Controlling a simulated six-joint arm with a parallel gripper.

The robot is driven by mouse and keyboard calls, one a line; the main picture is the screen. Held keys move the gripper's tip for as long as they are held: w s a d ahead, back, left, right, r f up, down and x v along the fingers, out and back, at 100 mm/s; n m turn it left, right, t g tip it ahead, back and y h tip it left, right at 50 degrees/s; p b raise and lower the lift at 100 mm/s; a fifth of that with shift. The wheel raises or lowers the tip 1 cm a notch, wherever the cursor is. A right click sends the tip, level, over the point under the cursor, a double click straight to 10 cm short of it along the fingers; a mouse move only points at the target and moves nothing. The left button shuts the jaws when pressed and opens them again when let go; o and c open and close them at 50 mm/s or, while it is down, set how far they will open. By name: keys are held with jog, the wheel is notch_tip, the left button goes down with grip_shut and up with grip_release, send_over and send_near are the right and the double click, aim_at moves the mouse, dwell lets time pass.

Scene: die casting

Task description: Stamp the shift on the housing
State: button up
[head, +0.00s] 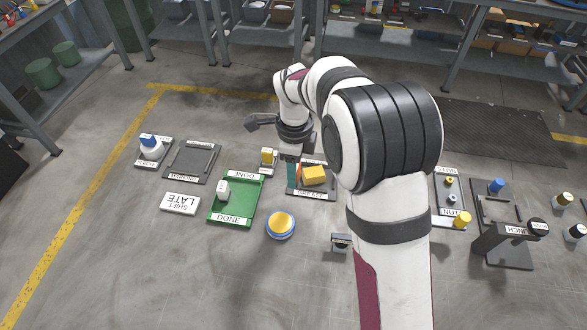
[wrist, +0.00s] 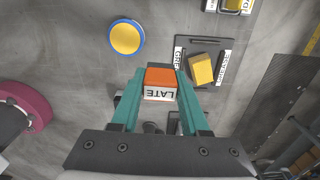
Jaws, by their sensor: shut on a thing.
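My gripper (head: 292,176) has teal fingers, and in the wrist view (wrist: 160,90) they are shut on an orange stamp (wrist: 160,76) with a white label reading LATE. A plain yellow block (head: 314,175), which looks like the housing, lies at an angle on a dark labelled tray (head: 318,195). In the wrist view the yellow block (wrist: 202,70) is ahead and right of the stamp, apart from it. A white sign (head: 180,203) reading SHIFT LATE lies on the floor to the left. The stamp's underside is hidden.
A yellow-topped piece (head: 267,156) stands behind. A small dark holder (head: 341,242) and a punch station (head: 505,245) are to the right.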

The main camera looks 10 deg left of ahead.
jog(key=w+d+m, duration=0.4)
jog(key=w+d, duration=0.1)
jog(key=d, duration=0.7)
jog(key=w+d+m, duration=0.4)
jog(key=d+m, duration=0.1)
jog(key=d, duration=0.8)
jog(key=shift+w+a+f, duration=0.1)
jog(key=shift+w+f, duration=0.05)
jog(key=shift+f, duration=2.35)
jog(key=shift+f, duration=0.55)
jog(key=shift+r, duration=0.1)
notch_tip(320, 180, up, 7)
